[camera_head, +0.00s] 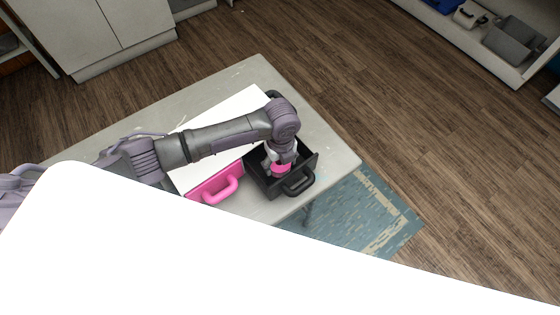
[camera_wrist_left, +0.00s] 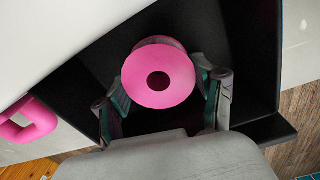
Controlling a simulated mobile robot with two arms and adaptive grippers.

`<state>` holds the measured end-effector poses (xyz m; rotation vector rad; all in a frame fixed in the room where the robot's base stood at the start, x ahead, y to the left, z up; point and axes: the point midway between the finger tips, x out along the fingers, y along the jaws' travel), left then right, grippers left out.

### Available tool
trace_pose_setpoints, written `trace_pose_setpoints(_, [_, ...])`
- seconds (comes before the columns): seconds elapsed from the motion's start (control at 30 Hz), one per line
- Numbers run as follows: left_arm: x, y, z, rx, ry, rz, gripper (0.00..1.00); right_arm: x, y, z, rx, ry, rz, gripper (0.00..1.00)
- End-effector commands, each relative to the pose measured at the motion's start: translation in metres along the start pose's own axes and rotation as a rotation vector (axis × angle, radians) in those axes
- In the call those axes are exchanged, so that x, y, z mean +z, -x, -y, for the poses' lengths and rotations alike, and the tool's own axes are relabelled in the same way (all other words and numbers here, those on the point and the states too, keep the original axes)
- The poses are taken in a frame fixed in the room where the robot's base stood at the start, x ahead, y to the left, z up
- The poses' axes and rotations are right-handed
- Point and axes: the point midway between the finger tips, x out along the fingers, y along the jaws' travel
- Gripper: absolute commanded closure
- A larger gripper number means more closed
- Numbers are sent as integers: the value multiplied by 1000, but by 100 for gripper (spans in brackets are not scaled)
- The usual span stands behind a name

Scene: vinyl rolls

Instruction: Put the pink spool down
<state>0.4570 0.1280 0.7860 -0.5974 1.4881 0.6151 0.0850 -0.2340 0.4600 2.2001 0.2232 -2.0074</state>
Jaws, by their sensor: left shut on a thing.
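The pink spool (camera_wrist_left: 178,91) shows in the left wrist view with its round end and dark centre hole facing the camera. My left gripper (camera_wrist_left: 165,92) is shut on it, one finger on each side. In the head view the pink spool (camera_head: 281,169) is in my left gripper (camera_head: 281,160), in or just above the open black drawer (camera_head: 303,160). The drawer's dark inside (camera_wrist_left: 215,30) surrounds the spool in the wrist view. I cannot tell whether the spool touches the drawer floor. My right gripper is not in view.
A pink drawer front with a handle (camera_head: 222,185) is beside the black drawer, on a white cabinet on the grey table (camera_head: 240,80). A shelf with grey bins (camera_head: 513,40) stands at the upper right. A blue rug (camera_head: 360,215) lies on the floor.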

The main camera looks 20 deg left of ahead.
Motion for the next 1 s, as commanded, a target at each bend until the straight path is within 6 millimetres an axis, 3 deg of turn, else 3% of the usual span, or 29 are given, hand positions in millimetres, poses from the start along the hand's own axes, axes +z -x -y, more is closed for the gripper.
trace_pose_setpoints(0.3, [0, -3, 0, 0, 1, 0, 82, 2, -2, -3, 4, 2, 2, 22])
trace_pose_setpoints(0.33, [0, -3, 0, 0, 1, 0, 30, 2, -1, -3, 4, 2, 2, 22])
trace_pose_setpoints(0.47, [0, -2, 0, 0, 1, 0, 8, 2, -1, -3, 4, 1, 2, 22])
trace_pose_setpoints(0.8, [0, -1, 0, -1, 1, 0, 6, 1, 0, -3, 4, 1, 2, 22])
trace_pose_setpoints(1.0, [1, 19, 2, -6, 1, 2, 6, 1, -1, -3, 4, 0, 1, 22])
